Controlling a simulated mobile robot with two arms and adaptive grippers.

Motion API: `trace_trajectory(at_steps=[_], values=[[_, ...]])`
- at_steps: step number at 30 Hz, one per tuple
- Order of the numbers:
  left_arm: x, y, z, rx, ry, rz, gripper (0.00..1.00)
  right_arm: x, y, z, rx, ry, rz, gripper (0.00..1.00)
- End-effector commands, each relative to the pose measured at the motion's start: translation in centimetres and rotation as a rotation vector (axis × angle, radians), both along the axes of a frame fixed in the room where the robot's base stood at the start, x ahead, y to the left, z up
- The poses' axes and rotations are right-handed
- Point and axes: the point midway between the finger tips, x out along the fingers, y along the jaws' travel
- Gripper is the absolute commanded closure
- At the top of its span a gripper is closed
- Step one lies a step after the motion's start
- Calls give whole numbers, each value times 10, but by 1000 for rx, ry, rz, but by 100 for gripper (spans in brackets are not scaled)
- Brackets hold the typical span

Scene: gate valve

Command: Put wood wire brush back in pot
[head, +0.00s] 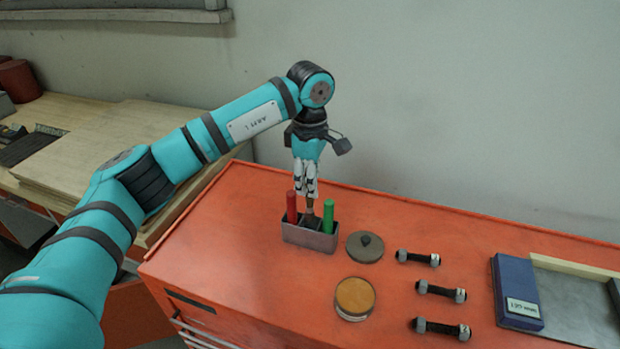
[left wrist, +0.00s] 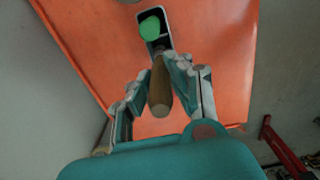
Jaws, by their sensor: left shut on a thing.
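The wood wire brush (head: 310,208) is upright with its lower end at the middle of the grey pot (head: 318,240), between a red handle (head: 291,207) and a green handle (head: 328,216). My left gripper (head: 306,194) is above the pot and shut on the brush's wooden handle. In the left wrist view the handle (left wrist: 159,88) lies between the fingers of the left gripper (left wrist: 160,82), with the pot (left wrist: 146,15) and the green handle (left wrist: 150,28) beyond it. How deep the brush sits in the pot cannot be told. My right gripper is not in view.
The pot stands on an orange cabinet top (head: 230,235). Right of it are a round grey lidded piece (head: 365,248), a round tan-topped piece (head: 354,297) and several bolts (head: 440,291). A blue block (head: 516,290) lies farther right. The wall is close behind.

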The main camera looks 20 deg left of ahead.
Motion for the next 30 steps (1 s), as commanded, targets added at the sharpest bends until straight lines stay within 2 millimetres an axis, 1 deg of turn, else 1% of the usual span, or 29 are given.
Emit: trace_trajectory(at_steps=[1,4,8,15,21,29,30], values=[[0,0,-10,0,0,0,100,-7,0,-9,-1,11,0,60],[0,0,-20,0,0,0,100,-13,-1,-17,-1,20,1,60],[0,0,-33,0,0,0,100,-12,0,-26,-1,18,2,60],[0,0,-55,0,0,0,100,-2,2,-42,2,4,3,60],[0,0,-62,0,-1,0,100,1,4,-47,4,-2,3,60],[0,0,-61,0,0,0,100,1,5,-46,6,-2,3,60],[0,0,-61,0,0,0,78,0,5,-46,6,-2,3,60]])
